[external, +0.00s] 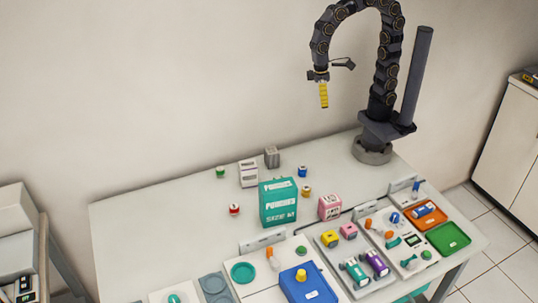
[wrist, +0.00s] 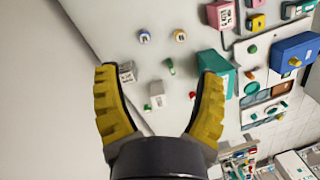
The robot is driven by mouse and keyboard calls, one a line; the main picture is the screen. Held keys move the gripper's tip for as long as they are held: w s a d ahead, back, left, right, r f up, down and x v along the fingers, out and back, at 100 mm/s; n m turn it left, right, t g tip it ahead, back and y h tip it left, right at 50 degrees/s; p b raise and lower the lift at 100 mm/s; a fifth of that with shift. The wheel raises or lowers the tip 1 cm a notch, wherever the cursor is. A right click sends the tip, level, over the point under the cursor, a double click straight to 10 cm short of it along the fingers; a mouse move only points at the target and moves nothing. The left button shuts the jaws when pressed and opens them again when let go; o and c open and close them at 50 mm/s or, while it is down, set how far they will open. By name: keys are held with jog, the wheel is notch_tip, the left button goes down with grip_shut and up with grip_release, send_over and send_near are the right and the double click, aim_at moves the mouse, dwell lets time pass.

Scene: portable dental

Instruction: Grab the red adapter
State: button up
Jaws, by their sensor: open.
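A small white cylinder with a red top, likely the red adapter (external: 234,210), stands on the table left of the large teal box (external: 278,205). In the wrist view the red-topped piece (wrist: 192,95) shows between the finger tips, close to the right finger's inner side. My gripper (external: 323,106) is high above the back of the table, pointing down, well apart from everything. In the wrist view its two yellow fingers (wrist: 160,75) are spread wide with nothing held between them.
Similar small pieces with green (external: 220,172), blue (external: 302,171) and yellow (external: 306,191) tops stand nearby. A white box (external: 249,174), a grey box (external: 272,158) and a pink box (external: 330,207) also stand there. Loaded trays fill the front; the table's left part is bare.

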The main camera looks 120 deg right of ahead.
jog(key=w+a+f+m+y, duration=0.1)
jog(key=w+f+m, duration=0.1)
jog(key=w, duration=0.4)
jog(key=w+a+f+m, duration=0.1)
jog(key=w+m, duration=0.1)
jog(key=w, duration=0.4)
jog(key=m+t+y, duration=0.2)
jog(key=m, duration=1)
send_over(234, 205)
jog(key=d, duration=0.2)
notch_tip(234, 205, down, 20)
jog(key=shift+s+f, duration=0.3)
jog(key=shift+f, duration=0.15)
jog(key=shift+d+x, duration=0.15)
jog(key=shift+x, duration=1.8)
jog(key=shift+d+x, duration=0.1)
jog(key=shift+x, duration=1.85)
jog(key=c, duration=1.2)
